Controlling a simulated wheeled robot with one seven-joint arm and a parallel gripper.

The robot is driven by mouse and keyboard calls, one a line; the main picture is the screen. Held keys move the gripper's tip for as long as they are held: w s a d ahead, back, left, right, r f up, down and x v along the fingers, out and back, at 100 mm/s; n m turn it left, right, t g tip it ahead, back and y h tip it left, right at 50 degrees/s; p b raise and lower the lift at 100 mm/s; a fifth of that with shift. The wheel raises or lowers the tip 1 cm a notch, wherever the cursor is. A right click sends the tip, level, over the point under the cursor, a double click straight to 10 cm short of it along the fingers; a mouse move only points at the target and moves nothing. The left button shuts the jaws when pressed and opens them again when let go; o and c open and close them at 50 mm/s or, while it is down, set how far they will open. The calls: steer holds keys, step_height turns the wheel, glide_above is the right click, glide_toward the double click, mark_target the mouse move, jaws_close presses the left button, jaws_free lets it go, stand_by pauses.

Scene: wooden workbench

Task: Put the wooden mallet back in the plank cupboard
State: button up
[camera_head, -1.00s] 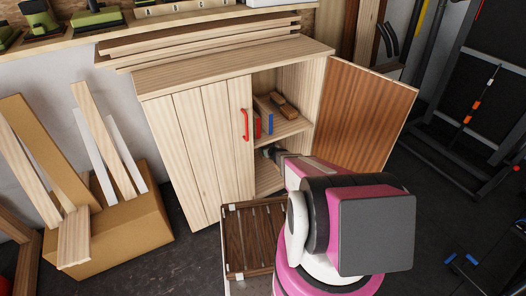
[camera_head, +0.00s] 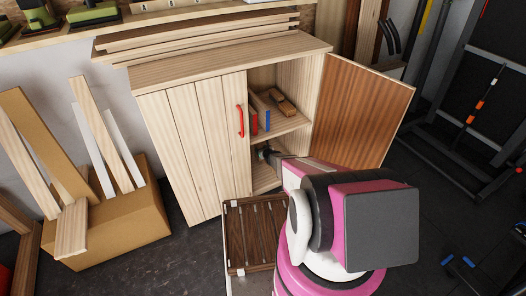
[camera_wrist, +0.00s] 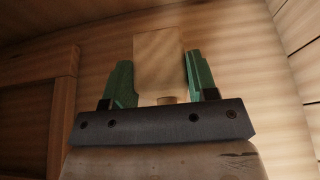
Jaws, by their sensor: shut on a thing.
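The plank cupboard (camera_head: 205,150) stands against the wall, its left door shut and its right door (camera_head: 365,110) swung wide open. My gripper (camera_wrist: 158,82) reaches into the open right side, below the middle shelf; in the head view its end shows only in part behind my arm. In the wrist view its green fingers are on either side of a pale wooden block, which I take as the wooden mallet (camera_wrist: 158,55). A short stub of handle shows below the block. The mallet cannot be made out in the head view.
A dark slatted crate (camera_head: 233,272) stands just before the cupboard. A cardboard box (camera_head: 130,235) with planks is at left. A dark rack (camera_head: 440,150) stands at right.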

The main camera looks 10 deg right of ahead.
steer(key=shift+d, duration=0.15)
steer(key=shift+f, duration=0.6)
steer(key=o, duration=1.2)
